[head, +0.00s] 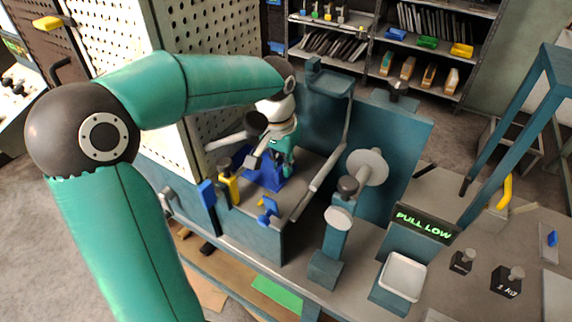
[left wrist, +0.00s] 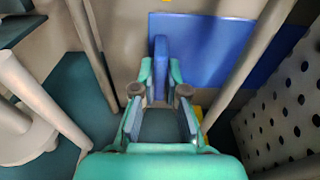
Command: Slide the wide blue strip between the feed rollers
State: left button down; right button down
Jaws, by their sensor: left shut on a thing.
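The wide blue strip (left wrist: 220,45) lies as a flat blue sheet under my left gripper, with an upright blue tab on it. It also shows in the head view (head: 262,175), partly behind the gripper. My left gripper (left wrist: 161,80) is shut on the tab; in the head view the gripper (head: 272,157) points down at the strip. Pale rods stand on either side: one on the right (head: 322,172) and one on the left (head: 232,140). I cannot tell for certain which parts are the feed rollers. My right gripper is not in view.
A yellow block (head: 228,187) and a blue plate (head: 207,193) stand at the machine's left front. A perforated panel (head: 215,62) rises close behind my left arm.

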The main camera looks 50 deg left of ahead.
pick_arm(q)
jog(key=shift+s+a, duration=0.2)
jog(key=shift+a, duration=0.6)
dwell(1.1)
jog(key=c, duration=1.1)
grip_release()
jog(key=shift+c, duration=0.2)
jog(key=shift+r, duration=0.15)
